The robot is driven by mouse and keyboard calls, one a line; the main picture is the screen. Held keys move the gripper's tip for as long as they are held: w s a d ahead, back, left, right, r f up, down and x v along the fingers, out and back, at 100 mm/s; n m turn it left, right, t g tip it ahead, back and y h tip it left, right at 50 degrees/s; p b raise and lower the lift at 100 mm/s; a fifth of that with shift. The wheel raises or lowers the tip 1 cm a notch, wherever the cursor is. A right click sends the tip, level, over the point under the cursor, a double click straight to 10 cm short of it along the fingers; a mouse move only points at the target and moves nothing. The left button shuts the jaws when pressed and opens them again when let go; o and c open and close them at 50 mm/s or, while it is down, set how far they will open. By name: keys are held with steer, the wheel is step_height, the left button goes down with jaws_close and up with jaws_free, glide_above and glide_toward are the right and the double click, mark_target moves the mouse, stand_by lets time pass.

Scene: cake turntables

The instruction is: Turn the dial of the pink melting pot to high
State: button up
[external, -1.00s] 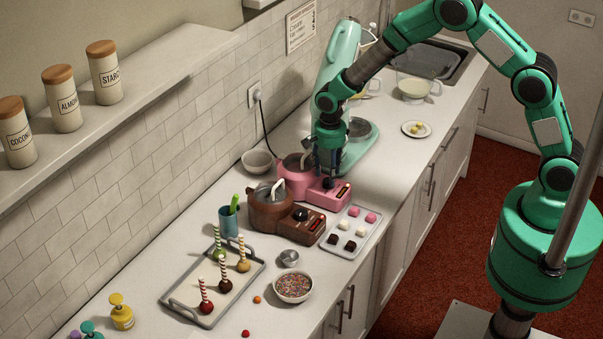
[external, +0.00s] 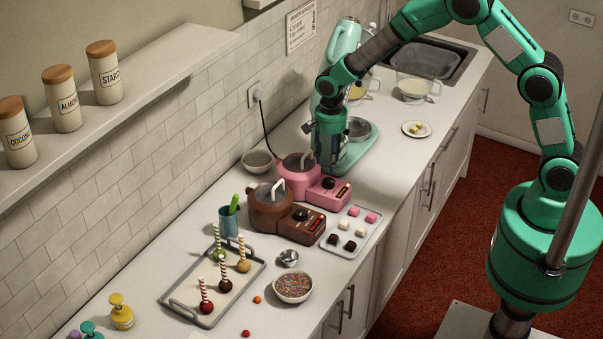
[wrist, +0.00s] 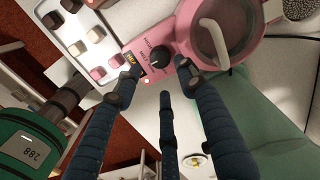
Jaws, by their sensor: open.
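The pink melting pot (external: 294,182) stands on the counter beside the brown one. Its black dial (external: 328,183) is on the pink control block in front of the pot.
The brown melting pot (external: 268,209) is close in front of the pink one. A tray of sweets (external: 357,219) lies right of it. The mint stand mixer (external: 352,155) is behind my gripper.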

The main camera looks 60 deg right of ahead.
mark_target(329, 180)
step_height(329, 180, up, 5)
steer(key=n+p, duration=0.2)
steer(key=n, duration=2.5)
steer(key=shift+r, duration=0.2)
steer(key=shift+f, duration=0.1)
step_height(329, 180, down, 14)
steer(key=shift+r+p, duration=0.2)
steer(key=shift+p, duration=0.45)
steer(key=c, duration=0.9)
